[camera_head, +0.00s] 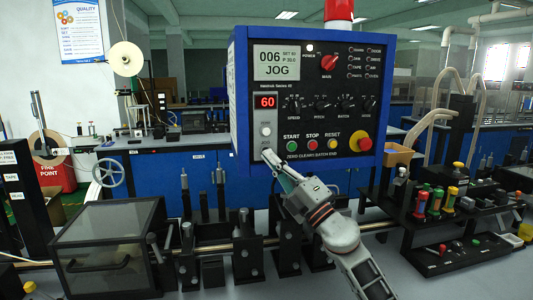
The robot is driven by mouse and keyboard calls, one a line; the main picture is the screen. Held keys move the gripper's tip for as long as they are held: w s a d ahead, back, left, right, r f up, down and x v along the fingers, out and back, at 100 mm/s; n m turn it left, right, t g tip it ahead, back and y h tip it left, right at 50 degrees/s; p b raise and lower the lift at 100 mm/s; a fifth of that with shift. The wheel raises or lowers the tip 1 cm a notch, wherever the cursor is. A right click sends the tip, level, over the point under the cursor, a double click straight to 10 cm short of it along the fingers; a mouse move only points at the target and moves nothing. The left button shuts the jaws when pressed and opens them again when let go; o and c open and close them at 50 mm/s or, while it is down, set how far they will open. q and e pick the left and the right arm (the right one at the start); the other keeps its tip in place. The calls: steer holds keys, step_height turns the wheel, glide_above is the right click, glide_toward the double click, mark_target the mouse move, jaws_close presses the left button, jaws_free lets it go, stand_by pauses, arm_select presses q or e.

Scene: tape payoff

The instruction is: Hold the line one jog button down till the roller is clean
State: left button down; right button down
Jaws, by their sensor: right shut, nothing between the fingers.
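A blue control box with a black panel (330,82) stands in the centre. Its screen (277,64) reads 006 and JOG, and a red display (266,102) reads 60. A grey strip (264,116) below that display carries a pale round button (265,131); small labels there are too small to read. My right gripper (268,156) is shut and empty, its tips at the lower end of this strip. They cover whatever lies there, and I cannot tell whether they press a button. My left gripper is out of view. I cannot single out the roller.
Green, red and yellow buttons (333,145) and a red emergency knob (364,145) sit close right of my gripper. A clear-lidded dark box (108,248) stands at lower left. Black posts on a rail (247,245) stand below the panel. Coloured-handled tools (436,203) stand at right.

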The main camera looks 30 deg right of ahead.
steer(key=shift+w, duration=0.15)
steer(key=shift+w, duration=0.25)
steer(key=shift+w+d, duration=0.2)
steer(key=shift+w, duration=0.15)
stand_by(7.2)
